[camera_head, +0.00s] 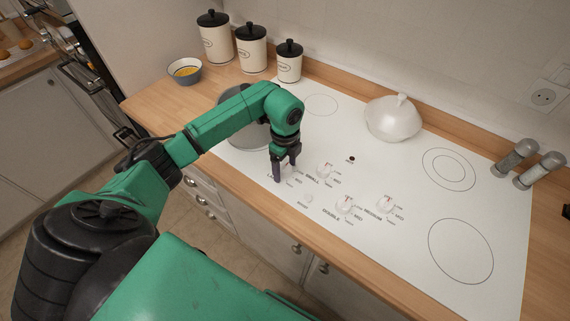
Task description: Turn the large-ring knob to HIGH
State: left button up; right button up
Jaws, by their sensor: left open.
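My left gripper (284,172) reaches down over the white cooktop at the leftmost control position, fingers open and pointing down. A partly covered label starting with L shows beside its fingers. The large-ring knob (290,171) is mostly hidden behind and between the fingers. I cannot see its pointer, nor tell whether the fingers touch it. The small-ring knob (326,170) stands just right of the gripper. The double knob (345,204) and the medium knob (387,204) stand nearer the front right. My right gripper is not in view.
A grey pan (257,133) sits on the left burner behind my forearm. Canisters (251,48), a bowl (185,71) and shakers (514,157) line the edges. The right burners (461,251) are clear.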

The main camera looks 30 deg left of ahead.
pick_arm(q)
jog(key=shift+c, duration=0.8)
jog(key=shift+w, duration=0.1)
grip_shut()
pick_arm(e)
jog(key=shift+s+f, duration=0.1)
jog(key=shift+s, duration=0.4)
